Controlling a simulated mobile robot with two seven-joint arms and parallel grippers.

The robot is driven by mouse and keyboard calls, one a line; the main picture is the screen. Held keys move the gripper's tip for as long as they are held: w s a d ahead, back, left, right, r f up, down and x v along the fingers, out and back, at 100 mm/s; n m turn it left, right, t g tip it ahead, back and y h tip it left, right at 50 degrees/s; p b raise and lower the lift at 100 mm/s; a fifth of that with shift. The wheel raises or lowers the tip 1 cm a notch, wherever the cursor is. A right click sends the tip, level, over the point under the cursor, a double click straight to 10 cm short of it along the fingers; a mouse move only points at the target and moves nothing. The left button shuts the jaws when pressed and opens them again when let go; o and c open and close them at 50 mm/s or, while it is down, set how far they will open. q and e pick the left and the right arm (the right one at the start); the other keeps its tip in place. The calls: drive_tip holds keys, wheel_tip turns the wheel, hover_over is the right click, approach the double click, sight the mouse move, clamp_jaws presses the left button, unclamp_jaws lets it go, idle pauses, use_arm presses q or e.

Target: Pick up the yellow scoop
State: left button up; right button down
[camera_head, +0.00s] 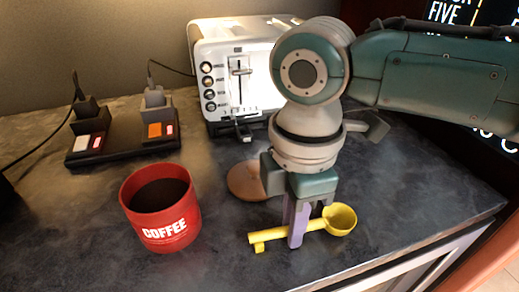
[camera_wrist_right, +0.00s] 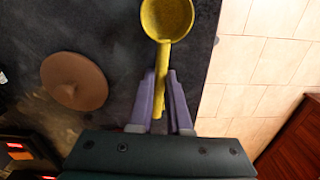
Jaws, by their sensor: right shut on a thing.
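The yellow scoop (camera_head: 341,219) is near the front edge of the counter, its bowl to the right and its handle pointing left. In the right wrist view the scoop (camera_wrist_right: 167,18) has its bowl at the top and its handle running down between the fingers. My right gripper (camera_head: 296,238) points down and is shut on the scoop's handle; its purple fingers (camera_wrist_right: 161,100) lie on both sides of the handle. I cannot tell whether the scoop is clear of the counter. My left gripper is not in view.
A round brown lid (camera_head: 243,183) lies behind my gripper. A white toaster (camera_head: 225,85) stands at the back. The dark counter (camera_head: 85,235) is clear at front left.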

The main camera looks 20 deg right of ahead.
use_arm(q)
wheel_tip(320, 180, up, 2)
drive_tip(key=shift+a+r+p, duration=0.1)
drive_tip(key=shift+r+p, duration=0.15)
drive_tip(key=shift+p, duration=1)
use_arm(e)
wheel_tip(320, 180, up, 20)
